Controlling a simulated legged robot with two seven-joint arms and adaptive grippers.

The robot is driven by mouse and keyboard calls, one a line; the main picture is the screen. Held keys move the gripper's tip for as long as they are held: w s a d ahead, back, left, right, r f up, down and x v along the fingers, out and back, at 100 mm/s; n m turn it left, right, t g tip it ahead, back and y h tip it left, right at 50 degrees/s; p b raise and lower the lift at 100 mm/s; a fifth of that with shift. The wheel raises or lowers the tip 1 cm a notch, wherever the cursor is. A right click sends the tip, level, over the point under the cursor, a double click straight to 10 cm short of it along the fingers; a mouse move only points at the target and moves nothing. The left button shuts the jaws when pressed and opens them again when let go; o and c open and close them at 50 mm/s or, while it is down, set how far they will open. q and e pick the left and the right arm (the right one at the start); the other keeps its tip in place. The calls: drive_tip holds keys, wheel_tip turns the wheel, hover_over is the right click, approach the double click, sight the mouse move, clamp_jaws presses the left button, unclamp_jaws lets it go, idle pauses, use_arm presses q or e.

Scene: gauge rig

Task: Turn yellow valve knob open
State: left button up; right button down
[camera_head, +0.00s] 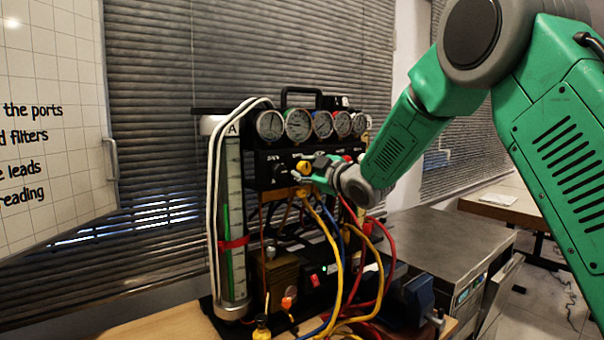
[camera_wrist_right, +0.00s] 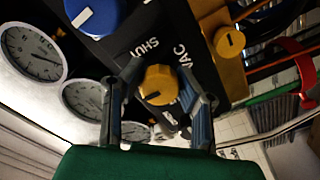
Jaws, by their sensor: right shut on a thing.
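The yellow valve knob (camera_wrist_right: 158,85) sits on the black panel of the gauge rig, beside white lettering that reads "SHUT" and "VAC". In the right wrist view it is between the two fingers of my right gripper (camera_wrist_right: 160,98), which is shut on it. In the head view the right gripper (camera_head: 314,172) reaches the panel from the right, and a yellow knob (camera_head: 304,167) shows at its fingertips. My left gripper is in neither view.
A blue knob (camera_wrist_right: 94,14) and another yellow knob on a brass block (camera_wrist_right: 230,42) are close by. Several round gauges (camera_head: 298,124) line the rig's top. Yellow, red and blue hoses (camera_head: 388,250) hang below the panel. A glass column (camera_head: 232,220) stands at left.

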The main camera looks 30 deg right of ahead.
drive_tip(key=shift+s+f, duration=0.1)
drive_tip(key=shift+f, duration=0.15)
drive_tip(key=c, duration=1.2)
unclamp_jaws()
drive_tip(key=shift+o, duration=0.2)
drive_tip(key=shift+s+r, duration=0.15)
drive_tip(key=shift+d, duration=0.1)
drive_tip(key=s+d, duration=0.1)
drive_tip(key=s, duration=1.1)
